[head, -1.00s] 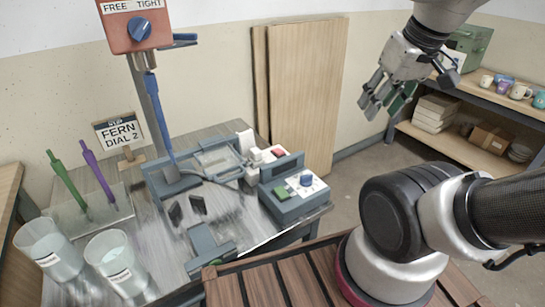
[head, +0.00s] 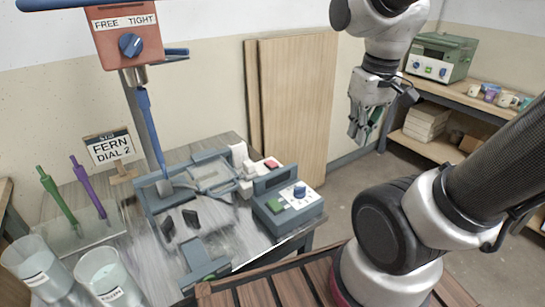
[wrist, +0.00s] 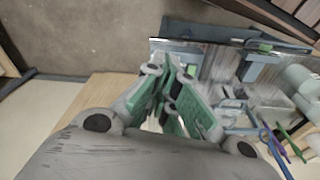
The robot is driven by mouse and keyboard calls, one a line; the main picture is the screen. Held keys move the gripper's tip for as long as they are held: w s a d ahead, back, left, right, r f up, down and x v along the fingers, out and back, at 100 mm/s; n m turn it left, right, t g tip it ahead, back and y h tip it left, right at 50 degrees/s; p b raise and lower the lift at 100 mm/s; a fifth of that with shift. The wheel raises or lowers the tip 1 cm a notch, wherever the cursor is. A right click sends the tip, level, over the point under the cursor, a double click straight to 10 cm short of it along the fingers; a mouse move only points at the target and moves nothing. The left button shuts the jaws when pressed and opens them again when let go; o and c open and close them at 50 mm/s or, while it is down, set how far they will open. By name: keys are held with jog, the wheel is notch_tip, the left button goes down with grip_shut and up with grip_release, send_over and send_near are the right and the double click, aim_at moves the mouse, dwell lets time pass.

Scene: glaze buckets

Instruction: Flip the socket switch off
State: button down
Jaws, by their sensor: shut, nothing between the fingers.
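A white socket block with a red switch (head: 271,162) stands at the back right of the metal worktable, behind the blue control box. Whether the switch is on or off is too small to tell. My gripper (head: 361,133) hangs in the air to the right of the table, well apart from the switch, with its fingers pointing down. In the wrist view my gripper (wrist: 170,75) shows green finger pads close together, with nothing held. The table's tools show beyond the fingers there, but I cannot make out the switch.
The blue control box (head: 288,207) has a green button and a blue knob. An orange mixer head (head: 130,40) rises at the left above a blue tray. Two clear buckets (head: 105,275) stand front left. Wooden boards (head: 295,100) lean on the wall. A shelf (head: 470,100) stands right.

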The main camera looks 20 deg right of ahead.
jog(key=w+a+f+n+t, duration=0.1)
jog(key=w+a+f+n, duration=0.1)
jog(key=w+f, duration=1.6)
jog(key=w+a+r+t+y, duration=0.2)
jog(key=w+a+r+t, duration=0.2)
jog(key=w, duration=0.6)
jog(key=shift+a+r+n, duration=0.2)
jog(key=shift+a+n, duration=0.1)
jog(key=shift+a, duration=0.25)
send_over(273, 163)
jog(key=f, duration=0.8)
jog(key=shift+w+a+f, duration=0.15)
jog(key=shift+w+f, duration=0.05)
jog(key=shift+w, duration=0.05)
jog(key=shift+s+f, duration=0.2)
jog(key=shift+f, duration=1)
jog(key=shift+s+f, duration=0.1)
jog(key=shift+f, duration=0.6)
